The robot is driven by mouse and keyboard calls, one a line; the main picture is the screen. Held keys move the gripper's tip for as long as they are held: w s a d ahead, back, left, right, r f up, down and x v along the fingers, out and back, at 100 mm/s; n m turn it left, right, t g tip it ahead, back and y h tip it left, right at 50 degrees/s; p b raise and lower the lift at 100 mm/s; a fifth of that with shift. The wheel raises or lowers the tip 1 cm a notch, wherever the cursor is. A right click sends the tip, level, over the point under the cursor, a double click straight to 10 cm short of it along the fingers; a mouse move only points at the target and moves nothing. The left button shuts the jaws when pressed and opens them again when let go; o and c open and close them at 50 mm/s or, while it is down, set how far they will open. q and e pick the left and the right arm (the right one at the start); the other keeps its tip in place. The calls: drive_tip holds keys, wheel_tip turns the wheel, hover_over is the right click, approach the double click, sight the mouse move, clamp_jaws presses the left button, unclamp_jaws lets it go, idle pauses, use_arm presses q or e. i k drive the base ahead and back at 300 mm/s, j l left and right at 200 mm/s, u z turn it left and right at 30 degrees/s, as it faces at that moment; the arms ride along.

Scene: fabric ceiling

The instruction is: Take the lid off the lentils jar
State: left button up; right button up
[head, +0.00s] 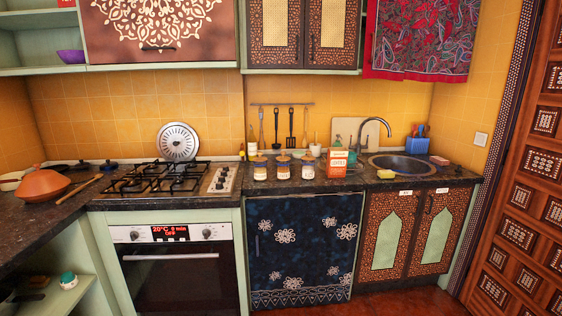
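Three jars with brownish lids stand upright in a row on the dark counter, right of the hob: a left jar (260,170), a middle jar (283,170) and a right jar (307,170). Each has a pale label and its lid in place. The labels are too small to read, so I cannot tell which one holds lentils. Neither of my grippers is in view.
A red and white box (337,163) stands just right of the jars. The gas hob (160,179) is to their left, the sink (399,164) to the right. Utensils hang behind. A thin strip of counter in front of the jars is clear.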

sight(283, 157)
drive_tip(key=i+u, duration=0.15)
drive_tip(key=i, duration=0.3)
drive_tip(key=i+l+u, duration=0.1)
drive_tip(key=i, duration=0.3)
